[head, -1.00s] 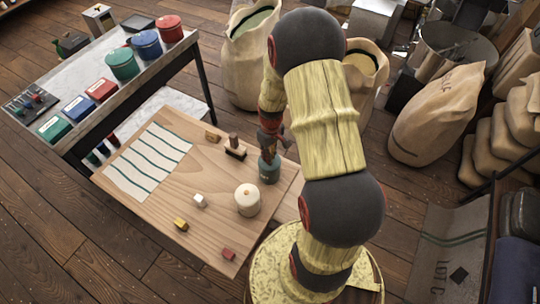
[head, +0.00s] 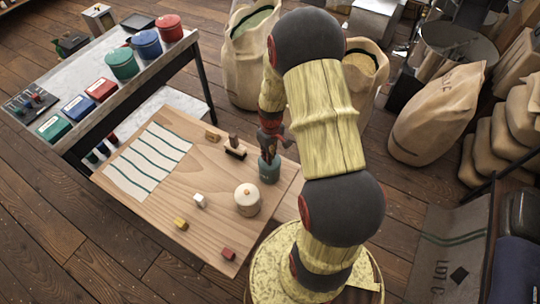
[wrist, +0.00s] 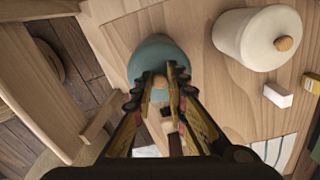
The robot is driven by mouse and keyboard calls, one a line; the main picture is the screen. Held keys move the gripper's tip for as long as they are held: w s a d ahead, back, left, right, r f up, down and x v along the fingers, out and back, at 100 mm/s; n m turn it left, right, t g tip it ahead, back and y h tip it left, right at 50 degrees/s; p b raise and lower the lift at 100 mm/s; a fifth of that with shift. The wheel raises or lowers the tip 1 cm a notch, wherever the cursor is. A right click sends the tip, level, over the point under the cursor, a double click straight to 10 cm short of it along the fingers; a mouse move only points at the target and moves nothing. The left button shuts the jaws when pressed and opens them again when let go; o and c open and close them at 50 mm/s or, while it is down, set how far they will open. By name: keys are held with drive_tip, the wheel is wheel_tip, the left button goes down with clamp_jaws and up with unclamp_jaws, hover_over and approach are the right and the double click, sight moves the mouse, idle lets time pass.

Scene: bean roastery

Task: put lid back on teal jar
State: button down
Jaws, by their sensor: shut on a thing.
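The teal jar (head: 269,173) stands upright near the right edge of the wooden table. My gripper (head: 269,150) is directly above it, pointing down. In the wrist view my gripper (wrist: 165,80) is shut on a small wooden knob (wrist: 160,83), which looks like the knob of the jar's lid. A round teal surface (wrist: 152,56) shows just beyond the fingertips. My fingers hide much of the lid and the jar's top, so I cannot tell whether the lid is seated or slightly above the rim.
A cream jar (head: 248,201) with a wooden knob stands close by. A white block (head: 200,201), a yellow block (head: 181,224), a red block (head: 228,254) and a dark wooden piece (head: 235,151) lie on the table (head: 150,218). A striped cloth (head: 148,160) covers the far left.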

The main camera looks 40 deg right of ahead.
drive_tip(key=c, duration=1.7)
unclamp_jaws()
drive_tip(key=shift+c, duration=0.2)
drive_tip(key=shift+o, duration=0.3)
drive_tip(key=o, duration=0.4)
drive_tip(key=shift+c, duration=0.2)
drive_tip(key=shift+o, duration=0.5)
drive_tip(key=shift+r+p, duration=2.35)
drive_tip(key=shift+r, duration=1.2)
